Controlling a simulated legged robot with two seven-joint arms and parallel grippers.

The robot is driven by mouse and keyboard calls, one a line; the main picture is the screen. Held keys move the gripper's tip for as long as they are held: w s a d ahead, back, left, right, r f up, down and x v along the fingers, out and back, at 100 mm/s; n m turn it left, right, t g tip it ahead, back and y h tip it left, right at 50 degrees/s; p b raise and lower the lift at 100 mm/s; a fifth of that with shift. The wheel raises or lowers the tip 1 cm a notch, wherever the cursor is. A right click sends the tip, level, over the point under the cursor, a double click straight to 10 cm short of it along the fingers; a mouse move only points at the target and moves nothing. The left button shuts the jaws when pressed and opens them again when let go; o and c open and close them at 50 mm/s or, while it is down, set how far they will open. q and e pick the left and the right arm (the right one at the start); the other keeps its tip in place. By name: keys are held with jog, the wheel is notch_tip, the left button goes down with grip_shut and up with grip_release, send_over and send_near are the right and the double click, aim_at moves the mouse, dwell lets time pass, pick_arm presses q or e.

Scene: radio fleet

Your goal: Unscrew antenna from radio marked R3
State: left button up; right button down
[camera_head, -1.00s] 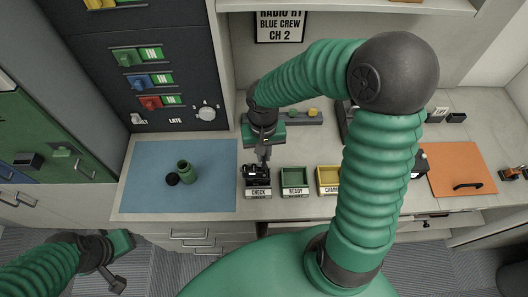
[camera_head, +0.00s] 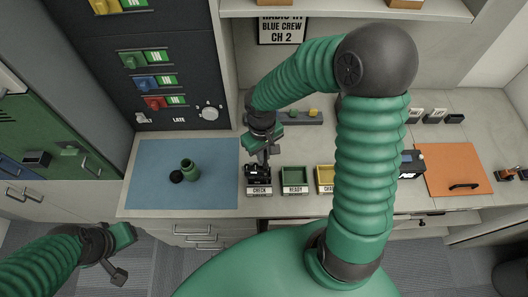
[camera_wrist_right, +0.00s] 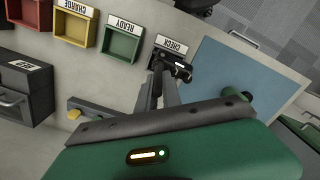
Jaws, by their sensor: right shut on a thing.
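My right gripper (camera_head: 263,158) points down at the tray labelled CHECK (camera_head: 259,190) and is shut on a small dark part there. The dark object in this tray (camera_head: 257,172) looks like a radio, but fingers and shadow hide its shape and any marking. In the right wrist view, the fingers (camera_wrist_right: 164,76) reach a black object (camera_wrist_right: 179,67) beside the CHECK label. I cannot tell its antenna apart from the fingertips. My left gripper (camera_head: 121,256) hangs at the lower left, away from the counter; its finger gap is unclear.
A green READY tray (camera_head: 294,192) and a yellow tray (camera_head: 325,168) stand right of CHECK. A dark device (camera_head: 412,158) stands near the orange mat (camera_head: 455,160).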

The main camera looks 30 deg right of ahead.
jog(key=n, duration=0.1)
jog(key=n+p, duration=0.1)
jog(key=shift+a+r+n, duration=0.15)
jog(key=shift+a+n, duration=0.05)
jog(key=shift+n, duration=0.2)
jog(key=shift+n+p, duration=0.35)
jog(key=shift+n, duration=0.05)
jog(key=c, duration=1.6)
grip_release()
jog(key=shift+o, duration=0.8)
jog(key=shift+a, duration=0.1)
